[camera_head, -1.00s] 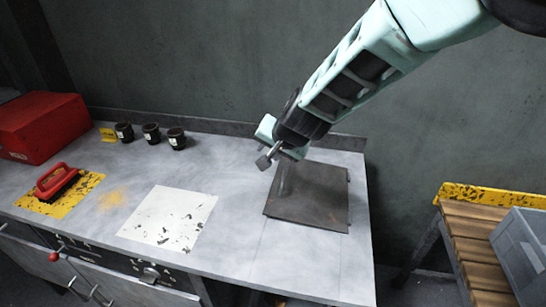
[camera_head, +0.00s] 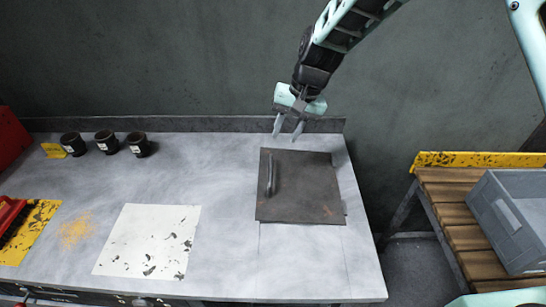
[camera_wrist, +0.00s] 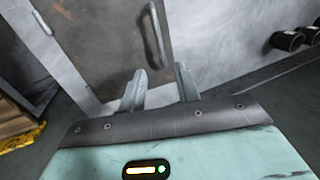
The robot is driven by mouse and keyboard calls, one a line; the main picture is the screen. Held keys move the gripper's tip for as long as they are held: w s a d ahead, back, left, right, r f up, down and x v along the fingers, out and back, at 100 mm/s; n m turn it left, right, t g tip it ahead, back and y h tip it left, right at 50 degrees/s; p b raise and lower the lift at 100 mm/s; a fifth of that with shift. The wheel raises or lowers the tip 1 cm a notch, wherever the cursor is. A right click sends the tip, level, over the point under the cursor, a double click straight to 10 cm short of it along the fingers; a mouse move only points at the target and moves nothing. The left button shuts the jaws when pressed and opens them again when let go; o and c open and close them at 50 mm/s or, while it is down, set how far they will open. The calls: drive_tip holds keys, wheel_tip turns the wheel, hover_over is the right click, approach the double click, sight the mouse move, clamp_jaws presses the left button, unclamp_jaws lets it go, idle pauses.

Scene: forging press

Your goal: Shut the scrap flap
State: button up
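The scrap flap (camera_head: 315,190) is a dark square metal plate on the right part of the grey worktop. It looks flat against the worktop, with a bar handle (camera_head: 271,175) near its left edge and small hinge-like tabs on its right side. My gripper (camera_head: 287,135) is above and behind the flap's back-left edge, apart from it and empty. Its two fingers are spread. In the wrist view, the open fingers (camera_wrist: 160,85) show with the flap (camera_wrist: 105,45) and its handle (camera_wrist: 153,45) beyond them, not touching.
Three dark cups (camera_head: 106,143) stand at the back left. A white scuffed sheet (camera_head: 148,241) lies left of the flap. A wooden bench (camera_head: 450,210) with a grey crate (camera_head: 500,225) stands right. Worktop around the flap is clear.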

sight(271, 166)
drive_tip(key=p+x, duration=0.2)
drive_tip(key=x, duration=0.8)
drive_tip(key=shift+a+f, duration=0.1)
drive_tip(key=shift+f, duration=0.2)
clamp_jaws()
